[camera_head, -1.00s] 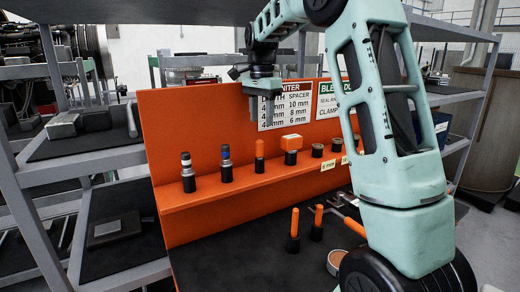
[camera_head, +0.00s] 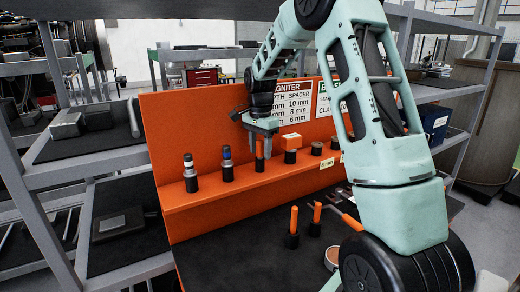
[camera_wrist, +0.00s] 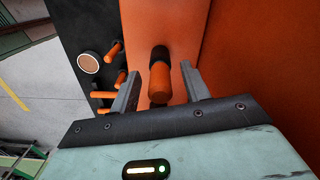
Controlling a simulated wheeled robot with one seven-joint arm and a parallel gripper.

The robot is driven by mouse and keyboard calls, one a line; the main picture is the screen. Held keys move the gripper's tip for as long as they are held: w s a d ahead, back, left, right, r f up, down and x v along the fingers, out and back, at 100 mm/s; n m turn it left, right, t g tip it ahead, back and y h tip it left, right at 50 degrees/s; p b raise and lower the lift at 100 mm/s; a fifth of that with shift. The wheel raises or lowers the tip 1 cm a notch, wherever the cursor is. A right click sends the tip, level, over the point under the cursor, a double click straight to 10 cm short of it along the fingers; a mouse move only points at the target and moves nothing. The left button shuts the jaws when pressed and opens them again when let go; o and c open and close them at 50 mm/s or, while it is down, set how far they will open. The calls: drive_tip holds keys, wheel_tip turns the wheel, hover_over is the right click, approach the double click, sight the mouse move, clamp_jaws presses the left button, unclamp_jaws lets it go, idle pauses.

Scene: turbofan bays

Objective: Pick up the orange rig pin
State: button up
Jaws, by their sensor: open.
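An orange rig pin (camera_head: 260,163) stands upright in a black holder on the orange shelf ledge (camera_head: 240,192). It also shows in the wrist view (camera_wrist: 159,83), end-on, with its dark holder (camera_wrist: 159,54) beyond it. My gripper (camera_head: 261,151) is open and points down over this pin, with one finger on each side. In the wrist view, gaps show between the pin and both fingers of my gripper (camera_wrist: 161,72). Two more orange pins (camera_head: 293,221) (camera_head: 317,213) stand in black holders on the dark bench below the ledge.
The orange back panel (camera_head: 190,135) rises close behind. A round tin (camera_head: 332,257) lies on the bench.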

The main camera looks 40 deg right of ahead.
drive_tip(key=shift+c, duration=0.4)
clamp_jaws()
